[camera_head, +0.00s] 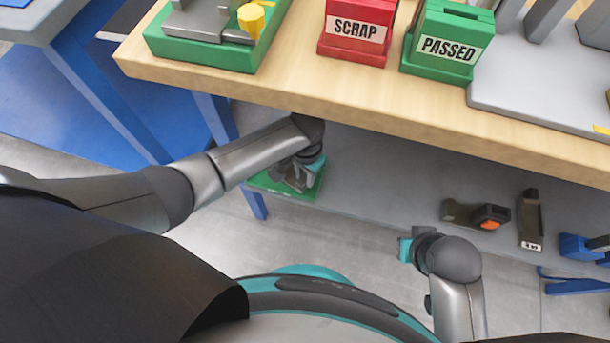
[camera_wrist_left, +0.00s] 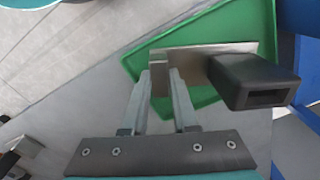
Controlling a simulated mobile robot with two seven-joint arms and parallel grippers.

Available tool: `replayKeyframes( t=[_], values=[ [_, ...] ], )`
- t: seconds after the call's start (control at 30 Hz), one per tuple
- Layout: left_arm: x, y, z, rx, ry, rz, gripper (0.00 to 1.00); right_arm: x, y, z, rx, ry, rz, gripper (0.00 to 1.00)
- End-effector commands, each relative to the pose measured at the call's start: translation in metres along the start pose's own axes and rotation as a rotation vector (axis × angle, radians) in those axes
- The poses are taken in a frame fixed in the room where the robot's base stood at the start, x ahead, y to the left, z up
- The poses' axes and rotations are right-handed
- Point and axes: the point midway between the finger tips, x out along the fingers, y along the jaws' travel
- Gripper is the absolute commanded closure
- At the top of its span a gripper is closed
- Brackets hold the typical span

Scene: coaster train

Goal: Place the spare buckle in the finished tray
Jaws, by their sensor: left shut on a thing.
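My left gripper (camera_head: 293,184) reaches down below the front edge of the workbench, over a green tray (camera_head: 318,188). In the left wrist view, its two fingers (camera_wrist_left: 161,76) are shut on the metal plate of a buckle (camera_wrist_left: 255,82). The buckle has a black, slotted housing that sticks out to the right of the fingers. The green tray (camera_wrist_left: 262,22) lies behind the buckle in this view. I cannot tell whether the buckle touches it. My right arm ends in a teal part (camera_head: 405,248), and its fingers cannot be made out.
A dark part with an orange button (camera_head: 490,216), an upright black part (camera_head: 530,220) and blue parts (camera_head: 585,248) are on the right. The workbench (camera_head: 300,88) carries a green fixture tray (camera_head: 165,48), a red SCRAP bin (camera_head: 355,32) and a green PASSED bin (camera_head: 447,42).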

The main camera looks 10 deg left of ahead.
Motion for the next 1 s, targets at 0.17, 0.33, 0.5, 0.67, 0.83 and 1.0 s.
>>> replayKeyframes(
  t=[0.17,0.33,0.5,0.67,0.83,1.0],
  values=[
    [-0.0011,-0.0002,-0.0014,0.0,0.003,-0.001,1.0,-0.0008,0.0002,-0.0001,0.0,0.0,0.0,1.0],
    [0.0008,-0.0001,-0.0013,0.0,0.003,-0.001,1.0,-0.0008,0.0002,-0.0002,0.0,0.001,0.0,1.0],
    [0.003,0.0002,-0.0004,0.0,0.001,0.0,0.62,-0.0039,0.0001,-0.0024,0.0,0.005,0.0,1.0],
    [0.003,0.0,-0.0002,0.0,0.001,0.0,0.44,-0.0039,0.0,-0.0023,0.0,0.005,0.0,1.0],
    [0.0031,-0.0001,-0.0001,0.0,0.0,0.0,0.43,-0.0037,0.0,-0.0022,0.0,0.005,0.0,1.0],
    [-0.0001,-0.0003,0.0,0.0,0.0,-0.001,0.43,-0.0043,0.0,-0.0026,0.0,0.007,0.0,1.0]
  ],
)
